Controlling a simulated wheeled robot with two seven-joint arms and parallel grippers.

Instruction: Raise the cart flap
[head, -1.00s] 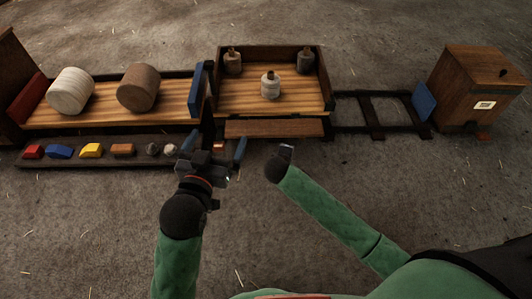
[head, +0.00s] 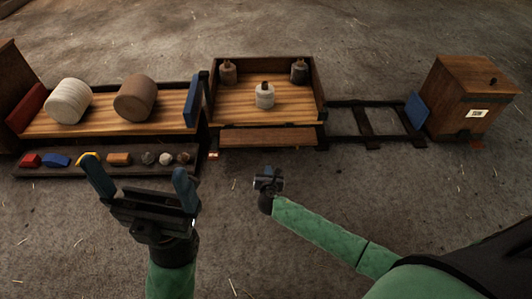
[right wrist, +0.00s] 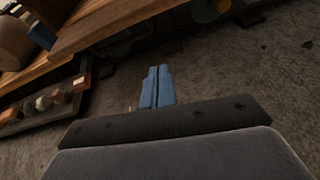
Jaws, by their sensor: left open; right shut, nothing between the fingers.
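The cart (head: 322,98) is a wooden, open-topped box on the rails, with a plank floor. Its flap (head: 267,138), a brown board, is folded down along the near side and stands lower than the cart's floor. My right gripper (head: 268,178) is shut and empty, on the near side of the flap and apart from it. In the right wrist view its two blue fingers (right wrist: 157,86) lie together over the ground. My left gripper (head: 139,180) is open and empty, in front of the small-parts tray, left of the flap, with its blue fingers wide apart.
Several bottles, including a pale one (head: 265,96), stand in the cart. To the left, a plank bed (head: 60,123) carries two drums (head: 68,100). A low tray (head: 40,172) of coloured pieces lies before it. Rails (head: 365,120) lead right to a wooden box (head: 465,95). The front floor is clear.

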